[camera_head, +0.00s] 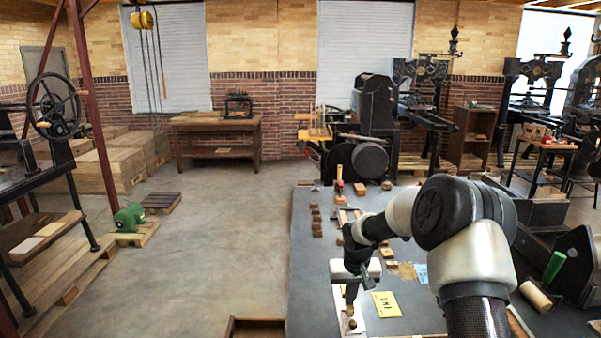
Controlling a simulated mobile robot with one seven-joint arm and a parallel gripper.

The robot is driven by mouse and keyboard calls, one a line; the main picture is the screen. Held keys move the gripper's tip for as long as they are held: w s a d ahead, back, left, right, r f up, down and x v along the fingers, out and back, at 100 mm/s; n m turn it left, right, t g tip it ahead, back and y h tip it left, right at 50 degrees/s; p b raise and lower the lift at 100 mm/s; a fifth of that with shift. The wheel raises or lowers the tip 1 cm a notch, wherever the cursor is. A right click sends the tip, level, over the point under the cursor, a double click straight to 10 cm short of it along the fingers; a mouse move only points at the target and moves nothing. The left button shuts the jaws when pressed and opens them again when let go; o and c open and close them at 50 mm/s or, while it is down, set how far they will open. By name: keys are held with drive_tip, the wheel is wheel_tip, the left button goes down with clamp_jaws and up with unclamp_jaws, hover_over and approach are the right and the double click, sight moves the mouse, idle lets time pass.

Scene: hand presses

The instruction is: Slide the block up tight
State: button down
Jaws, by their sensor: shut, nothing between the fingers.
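My gripper (351,300) points down over the near part of a dark grey table (306,290). It is shut, with nothing seen between its fingers. Just below its fingertips a small wooden piece (352,324) lies on a pale strip (342,300). Contact between the fingers and this piece cannot be told at this size. Several small brown wooden blocks (317,222) stand in a row farther back on the table. Which block is the task's one is not clear. My arm hides part of the table to the right.
A yellow card (386,304) and a light blue sheet (421,273) lie right of my gripper. A wooden roller (535,296) and a green cylinder (553,266) are at the far right. An open wooden tray (256,322) is at the lower left.

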sight(354, 314)
idle(0.3)
drive_tip(key=shift+s+d+b, duration=0.1)
drive_tip(key=shift+s+b, duration=0.35)
drive_tip(key=shift+s, duration=2.25)
drive_tip(key=shift+s, duration=0.15)
drive_tip(key=c, duration=1.6)
unclamp_jaws()
drive_tip(key=shift+d+r+p, duration=0.1)
drive_tip(key=shift+r+p, duration=0.2)
drive_tip(key=shift+r, duration=0.15)
drive_tip(key=shift+r+p, duration=1.75)
drive_tip(key=shift+r, duration=1.35)
